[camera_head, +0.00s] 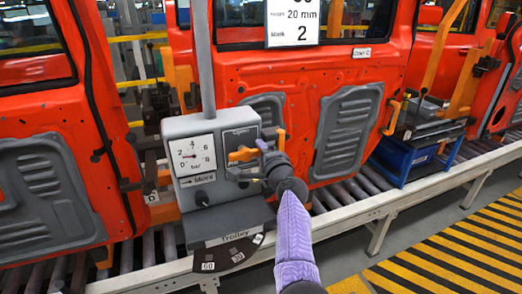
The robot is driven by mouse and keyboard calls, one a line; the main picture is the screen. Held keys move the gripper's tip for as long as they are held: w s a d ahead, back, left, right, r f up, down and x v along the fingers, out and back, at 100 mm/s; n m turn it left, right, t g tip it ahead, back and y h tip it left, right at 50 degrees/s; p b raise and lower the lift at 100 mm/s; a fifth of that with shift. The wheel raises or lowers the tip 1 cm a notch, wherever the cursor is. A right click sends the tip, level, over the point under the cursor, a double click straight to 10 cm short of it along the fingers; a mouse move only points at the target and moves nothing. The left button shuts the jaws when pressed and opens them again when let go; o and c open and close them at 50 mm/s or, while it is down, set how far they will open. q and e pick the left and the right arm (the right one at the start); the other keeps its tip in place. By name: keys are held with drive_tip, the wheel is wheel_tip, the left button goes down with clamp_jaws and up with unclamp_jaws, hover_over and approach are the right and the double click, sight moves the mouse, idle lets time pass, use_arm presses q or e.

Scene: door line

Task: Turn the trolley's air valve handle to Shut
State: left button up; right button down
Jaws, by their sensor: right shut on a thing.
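The grey trolley box (176,129) stands in front of an orange-red door, with a "Trolley" label on its dark base (205,232). On its right face is the air valve with an orange handle (242,155), under a label that seems to read "Open". The handle points left, roughly level. My right gripper (262,152), on a purple-sleeved arm from below, is shut on the valve handle at its right part. The gripper hides part of the valve and any label behind it. My left gripper is not in view.
Orange-red doors (330,80) stand along a roller conveyor (345,213). A blue crate (402,162) is at right. The striped floor (450,255) is clear.

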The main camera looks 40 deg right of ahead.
drive_tip(key=shift+f, duration=0.1)
idle(0.3)
drive_tip(key=shift+c, duration=2.2)
unclamp_jaws()
drive_tip(key=shift+s, duration=0.1)
drive_tip(key=shift+s, duration=0.3)
drive_tip(key=v, duration=0.9)
drive_tip(key=shift+p, duration=0.3)
drive_tip(key=shift+s, duration=0.1)
